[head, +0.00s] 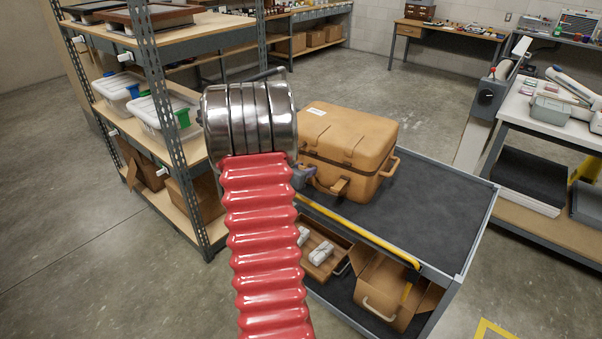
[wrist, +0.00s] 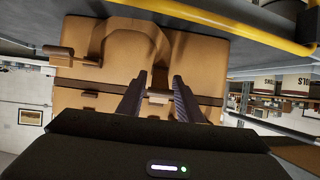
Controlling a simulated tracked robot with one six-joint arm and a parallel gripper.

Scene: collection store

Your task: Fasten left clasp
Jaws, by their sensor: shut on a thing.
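The tan case (head: 352,135) lies with its lid down on the cart's top. Its front fills much of the wrist view (wrist: 205,53), where it appears upside down. A large curved handle (wrist: 130,40) shows there, and a bar-like fitting (wrist: 70,54) sticks out to its left. My gripper (head: 304,177) is at the left end of the case's front in the head view, mostly hidden by my arm. In the wrist view my gripper (wrist: 163,85) is shut on a small tan clasp (wrist: 158,97). The fingers partly hide the clasp, so its exact position is unclear.
The cart (head: 430,215) has a dark top with free room right of the case. A yellow rail (head: 350,230) runs along its near edge. Shelving (head: 165,95) stands close on the left.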

